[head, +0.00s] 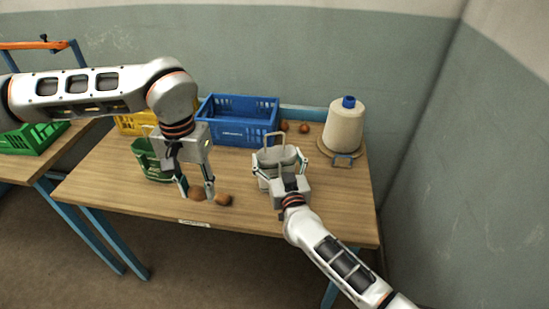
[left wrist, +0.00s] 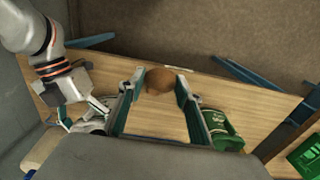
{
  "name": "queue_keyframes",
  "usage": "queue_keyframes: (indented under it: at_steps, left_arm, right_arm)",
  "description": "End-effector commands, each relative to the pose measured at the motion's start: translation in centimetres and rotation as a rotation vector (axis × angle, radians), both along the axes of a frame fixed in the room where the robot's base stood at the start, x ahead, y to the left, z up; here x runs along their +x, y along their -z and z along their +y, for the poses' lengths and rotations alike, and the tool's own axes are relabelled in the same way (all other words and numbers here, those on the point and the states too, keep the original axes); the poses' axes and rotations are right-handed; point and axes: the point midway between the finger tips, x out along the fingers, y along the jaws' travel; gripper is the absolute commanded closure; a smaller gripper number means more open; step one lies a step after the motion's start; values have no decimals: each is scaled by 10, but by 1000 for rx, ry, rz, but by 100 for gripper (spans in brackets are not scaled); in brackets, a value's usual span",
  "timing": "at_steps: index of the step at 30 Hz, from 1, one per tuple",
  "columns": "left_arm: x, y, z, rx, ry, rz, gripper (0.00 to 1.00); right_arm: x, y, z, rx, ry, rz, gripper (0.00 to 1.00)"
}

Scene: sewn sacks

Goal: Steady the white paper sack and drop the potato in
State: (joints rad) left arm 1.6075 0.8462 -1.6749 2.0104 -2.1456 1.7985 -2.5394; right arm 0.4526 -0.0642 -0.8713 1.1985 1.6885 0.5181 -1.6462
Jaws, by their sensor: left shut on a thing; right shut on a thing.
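The white paper sack (head: 278,154) stands upright on the table right of centre, with a pale handle loop above its mouth. My right gripper (head: 281,171) is shut on the sack, its fingers at the sides. My left gripper (head: 197,192) is low over the front of the table, left of the sack, shut on a brown potato (head: 197,194). The potato also shows between the fingertips in the left wrist view (left wrist: 159,80). Another brown lump (head: 223,200) lies just right of the left gripper's right finger. The sack's inside is not clearly visible.
A dark green bag (head: 152,164) stands behind the left gripper. A blue crate (head: 238,138) and part of a yellow crate (head: 130,124) are at the back. A large thread cone (head: 345,128) stands right of the sack. Small reddish-brown lumps (head: 304,129) lie behind. A wall bounds the right.

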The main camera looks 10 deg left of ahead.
Motion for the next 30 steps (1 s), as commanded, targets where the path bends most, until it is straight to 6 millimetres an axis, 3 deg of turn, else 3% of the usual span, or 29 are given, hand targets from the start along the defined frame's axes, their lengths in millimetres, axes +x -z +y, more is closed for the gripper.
queue_keyframes:
  at_steps: [7, 11, 21, 30]
  left_arm:
    - [4, 0, -2, 1, -4, 0, 81]
    - [23, -2, -9, 7, -24, 2, 81]
    - [113, -15, -51, 28, -145, 11, 81]
    - [175, -35, -98, 27, -254, 11, 81]
  right_arm:
    - [0, 0, 0, 0, 0, 0, 38]
    - [0, 0, 0, 0, 0, 0, 38]
    - [0, 0, 0, 0, 0, 0, 38]
    - [0, 0, 0, 0, 0, 0, 38]
